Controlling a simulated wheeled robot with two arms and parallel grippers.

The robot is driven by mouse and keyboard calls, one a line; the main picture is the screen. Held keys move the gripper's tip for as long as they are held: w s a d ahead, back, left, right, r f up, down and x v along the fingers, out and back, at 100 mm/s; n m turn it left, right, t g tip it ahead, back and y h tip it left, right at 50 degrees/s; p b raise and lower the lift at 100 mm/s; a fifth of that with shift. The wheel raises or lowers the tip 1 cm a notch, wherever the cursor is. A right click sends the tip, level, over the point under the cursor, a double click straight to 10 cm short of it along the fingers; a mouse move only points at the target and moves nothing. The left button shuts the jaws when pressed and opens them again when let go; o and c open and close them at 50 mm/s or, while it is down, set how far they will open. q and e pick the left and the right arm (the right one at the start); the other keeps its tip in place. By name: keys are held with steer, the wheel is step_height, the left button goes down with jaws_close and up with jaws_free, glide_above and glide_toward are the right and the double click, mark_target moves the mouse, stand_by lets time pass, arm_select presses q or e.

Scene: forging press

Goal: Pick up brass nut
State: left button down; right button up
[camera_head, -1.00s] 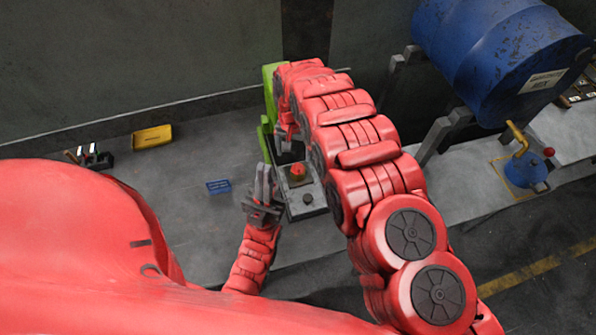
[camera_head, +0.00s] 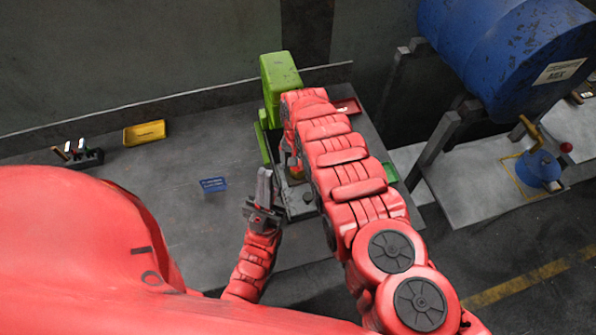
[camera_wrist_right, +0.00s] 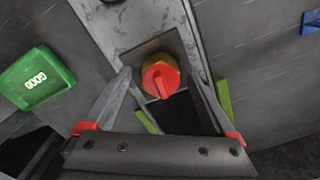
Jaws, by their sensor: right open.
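A brass-coloured nut (camera_wrist_right: 176,66) with a red, knob-like piece (camera_wrist_right: 160,80) on its front sits on the grey block of the green press (camera_head: 280,78). In the right wrist view my right gripper (camera_wrist_right: 161,80) is open. Its two fingers stand on either side of the nut, with gaps visible. In the head view a brownish patch of the nut (camera_head: 297,174) shows beside my right arm, which hides much of the press. My left gripper (camera_head: 264,178) points up just left of the press block and appears empty; its finger gap is unclear.
A green tray marked GOOD (camera_wrist_right: 38,78) and a red tray (camera_head: 348,106) lie right of the press in the head view. A yellow tray (camera_head: 144,133) and a blue plate (camera_head: 213,184) lie left. The bench left of the press is mostly clear.

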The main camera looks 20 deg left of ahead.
jaws_close()
steer(key=shift+w+r, duration=0.1)
steer(key=shift+r, duration=0.05)
stand_by(0.5)
